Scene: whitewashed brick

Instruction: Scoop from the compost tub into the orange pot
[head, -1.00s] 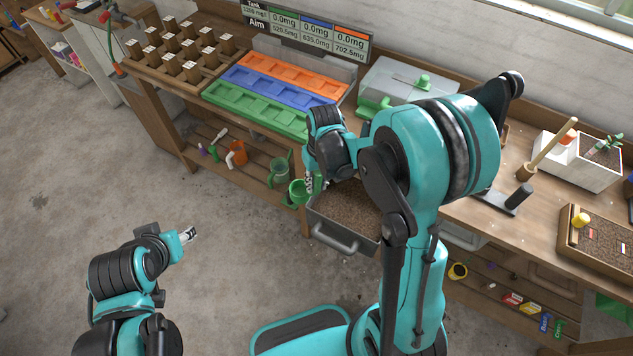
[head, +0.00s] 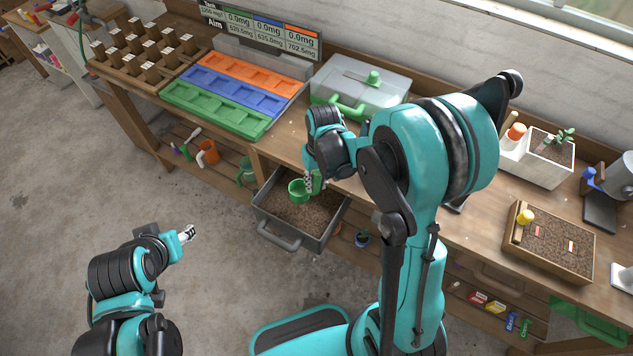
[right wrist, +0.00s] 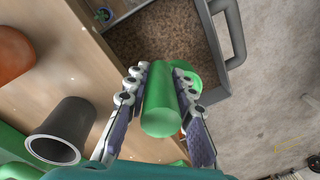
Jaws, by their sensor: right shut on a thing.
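The compost tub is a grey open box with a handle (head: 278,236), filled with brown grains, at the bench's front edge; it also shows in the right wrist view (right wrist: 218,58). My right gripper (head: 312,183) is shut on the green scoop (head: 297,191). An orange rounded thing (right wrist: 14,55), perhaps the orange pot, is cut off at the wrist view's left edge. My left gripper (head: 187,234) is away over the floor, jaws unclear.
A dark grey pot (right wrist: 60,132) lies or stands near the orange thing. Green, blue and orange trays (head: 238,85) and a grey box with a green handle (head: 362,83) are on the bench. A soil box (head: 552,245) is at right. Floor at left is clear.

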